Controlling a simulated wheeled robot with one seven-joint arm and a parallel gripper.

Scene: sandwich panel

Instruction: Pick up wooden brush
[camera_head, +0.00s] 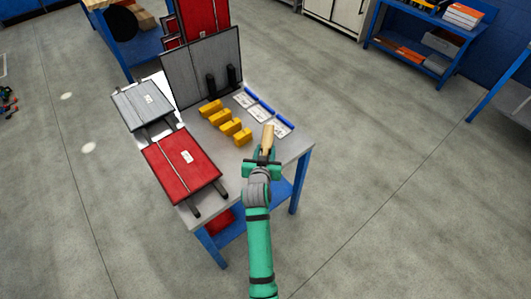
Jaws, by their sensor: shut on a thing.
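The wooden brush (268,136) shows as a light tan piece at the end of my arm, over the right part of the grey-topped table (294,150). My gripper (264,155) is shut on the brush, which points away from my arm. The fingers are small in view and partly covered by the wrist. Whether the brush touches the tabletop cannot be told.
Yellow blocks (243,137) stand left of my gripper. White cards (280,128) and blue rods (284,121) lie behind it. A red panel (182,165), a grey panel (144,104) and an upright dark panel (203,70) occupy the table's left and back.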

